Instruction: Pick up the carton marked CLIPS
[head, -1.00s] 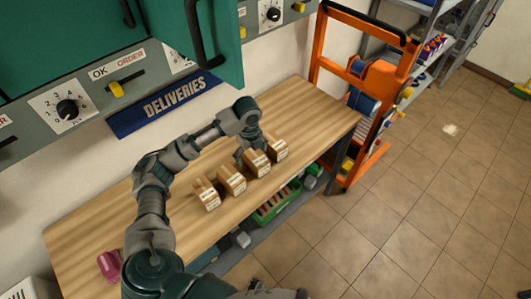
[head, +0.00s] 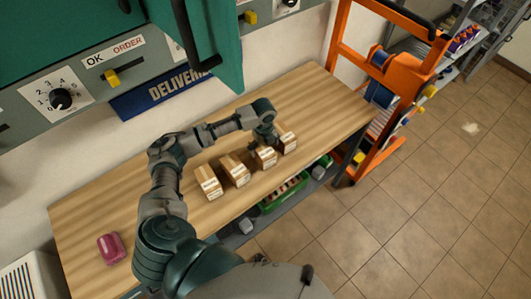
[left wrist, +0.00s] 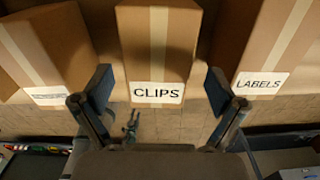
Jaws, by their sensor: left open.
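The carton marked CLIPS (left wrist: 158,45) is a brown box with a pale tape strip and a white label, in the middle of the left wrist view. It appears to be the third carton from the left in the head view (head: 265,158). My left gripper (left wrist: 160,88) is open, with one finger on each side of the CLIPS carton's label end. In the head view the left gripper (head: 268,140) is directly at that carton; contact cannot be told. My right gripper is not in view.
The LABELS carton (left wrist: 262,45) stands close on the right, another carton (left wrist: 45,50) on the left. A further carton (head: 208,183) stands at the row's left end on the wooden bench (head: 90,212). A pink object (head: 110,247) lies at the bench's left. An orange trolley (head: 340,45) stands beyond its right end.

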